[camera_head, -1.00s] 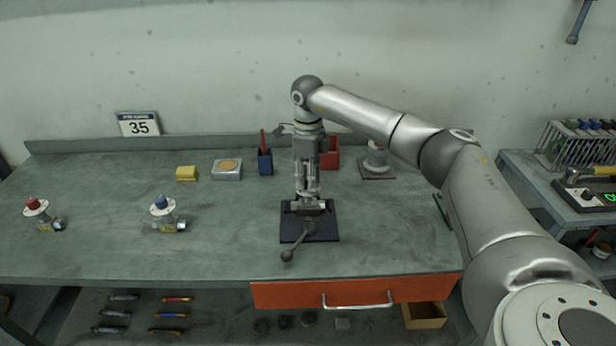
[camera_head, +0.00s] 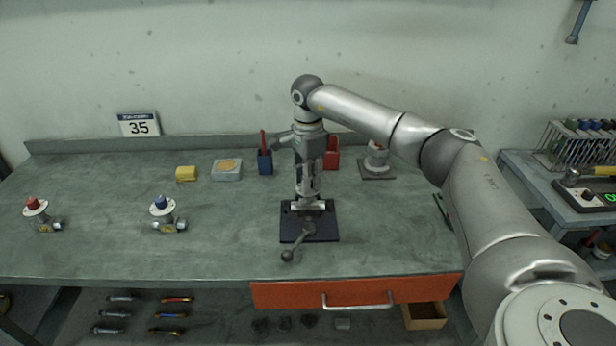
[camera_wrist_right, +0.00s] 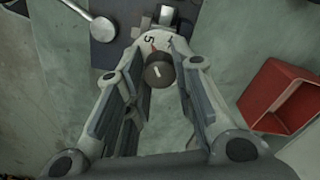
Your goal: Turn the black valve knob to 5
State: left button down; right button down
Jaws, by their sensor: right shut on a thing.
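My right gripper (camera_head: 308,196) reaches straight down over a valve on a dark base plate (camera_head: 327,232) in the head view and hides most of that valve. In the right wrist view the black knob (camera_wrist_right: 158,73) lies between the fingers of my right gripper (camera_wrist_right: 160,62), which are shut on it. A pale mark shows on the knob's top. The white dial (camera_wrist_right: 164,42) beyond it shows a 5, with a small red mark close to it. Another figure to its right is partly hidden. My left gripper is not in view.
A lever with a ball end (camera_head: 287,255) sticks out in front of the valve. A red-knobbed valve (camera_head: 35,208) and a blue-knobbed valve (camera_head: 161,208) stand at the left. A red bin (camera_head: 332,152) and a blue holder (camera_head: 265,162) stand behind. The bench's left front is clear.

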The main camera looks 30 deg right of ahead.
dwell(0.5)
jog(key=c, duration=1.2)
grip_release()
jog(key=shift+r, duration=0.15)
notch_tip(320, 180, up, 12)
jog(key=shift+f, duration=0.15)
jog(key=shift+f, duration=0.15)
